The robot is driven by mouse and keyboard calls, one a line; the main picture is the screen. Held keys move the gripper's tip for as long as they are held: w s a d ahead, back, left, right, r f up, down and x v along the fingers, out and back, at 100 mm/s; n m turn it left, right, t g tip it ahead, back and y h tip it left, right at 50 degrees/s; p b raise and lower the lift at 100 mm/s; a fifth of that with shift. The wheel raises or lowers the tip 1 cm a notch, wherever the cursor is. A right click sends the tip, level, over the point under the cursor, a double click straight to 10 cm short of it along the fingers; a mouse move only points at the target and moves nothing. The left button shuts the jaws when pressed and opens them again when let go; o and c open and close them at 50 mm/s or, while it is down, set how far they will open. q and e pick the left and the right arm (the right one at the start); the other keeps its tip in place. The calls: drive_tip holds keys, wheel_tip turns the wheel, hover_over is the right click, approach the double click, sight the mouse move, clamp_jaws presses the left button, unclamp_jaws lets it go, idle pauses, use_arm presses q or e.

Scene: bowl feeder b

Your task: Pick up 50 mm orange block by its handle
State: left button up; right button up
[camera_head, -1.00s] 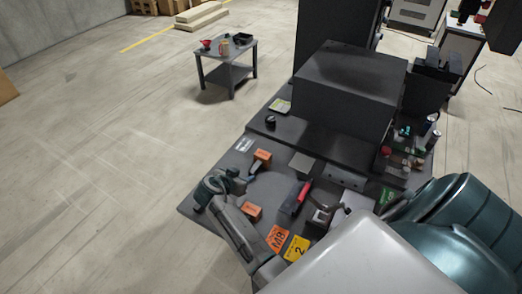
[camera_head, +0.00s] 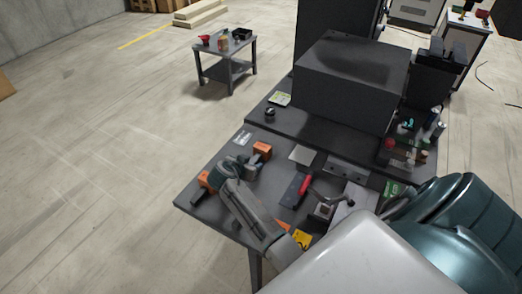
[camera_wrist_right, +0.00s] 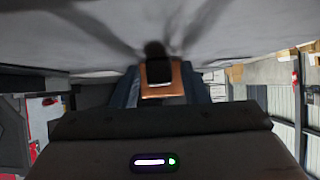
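An orange block (camera_head: 262,149) with a dark handle lies on the dark table, just beyond my right gripper (camera_head: 251,161). In the right wrist view the orange block (camera_wrist_right: 162,91) and its black handle (camera_wrist_right: 154,71) show between my two blue fingers. The fingers of the right gripper (camera_wrist_right: 163,88) stand apart on either side; I see no clear contact. Another orange block (camera_head: 203,179) lies at the table's left edge, left of the gripper. I cannot read the block sizes. My left gripper is not in view.
A red-handled tool (camera_head: 303,186) and a grey square plate (camera_head: 302,154) lie right of the gripper. A large dark box (camera_head: 350,85) stands behind. A small side table (camera_head: 228,71) stands farther off.

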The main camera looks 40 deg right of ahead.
sight(257, 156)
drive_tip(key=c, duration=0.7)
clamp_jaws()
drive_tip(key=shift+r, duration=0.25)
drive_tip(key=shift+w+r, duration=0.1)
drive_tip(key=shift+r, duration=0.1)
drive_tip(key=shift+r+p, duration=0.95)
drive_tip(key=shift+r, duration=0.15)
